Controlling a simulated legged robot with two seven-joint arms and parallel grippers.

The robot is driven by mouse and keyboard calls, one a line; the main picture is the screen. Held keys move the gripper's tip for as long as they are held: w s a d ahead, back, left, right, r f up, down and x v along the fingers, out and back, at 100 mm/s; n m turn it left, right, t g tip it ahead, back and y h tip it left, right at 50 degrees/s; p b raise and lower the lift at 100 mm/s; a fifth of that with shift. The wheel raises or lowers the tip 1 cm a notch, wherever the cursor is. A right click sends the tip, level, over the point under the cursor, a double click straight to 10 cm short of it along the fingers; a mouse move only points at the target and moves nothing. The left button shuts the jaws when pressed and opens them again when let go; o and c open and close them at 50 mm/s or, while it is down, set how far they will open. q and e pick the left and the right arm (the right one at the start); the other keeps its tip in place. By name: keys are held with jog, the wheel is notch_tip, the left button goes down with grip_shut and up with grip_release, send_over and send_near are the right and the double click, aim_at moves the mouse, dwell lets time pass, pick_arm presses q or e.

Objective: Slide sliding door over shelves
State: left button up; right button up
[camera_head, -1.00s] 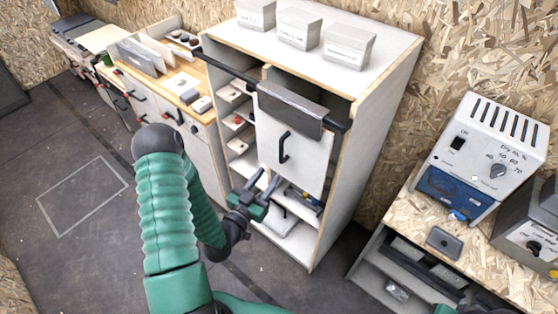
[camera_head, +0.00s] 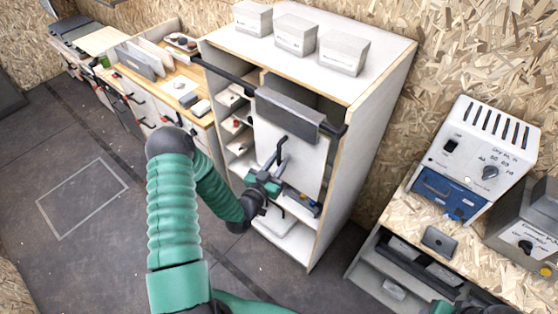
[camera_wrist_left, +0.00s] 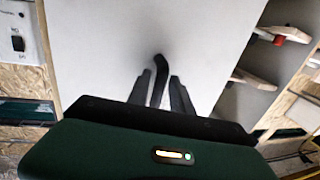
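The white sliding door (camera_head: 302,160) hangs under a dark grey cover (camera_head: 288,112) on a black rail (camera_head: 226,72) across the shelf cabinet. It covers the right part of the front; shelves (camera_head: 236,124) on the left are exposed. The door's black handle (camera_head: 283,149) stands upright. My left gripper (camera_head: 275,168) is at the handle's lower part. In the left wrist view my left gripper (camera_wrist_left: 160,85) has its fingers apart on either side of the handle (camera_wrist_left: 158,68), with the door (camera_wrist_left: 100,45) behind. Contact is unclear.
Several white boxes (camera_head: 295,35) stand on the cabinet top. A workbench (camera_head: 185,85) adjoins the cabinet's left side. On the right, a low bench (camera_head: 405,215) carries a white and blue device (camera_head: 478,155). The floor (camera_head: 60,150) on the left is clear.

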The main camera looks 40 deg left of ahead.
pick_arm(q)
grip_shut()
dwell(1.1)
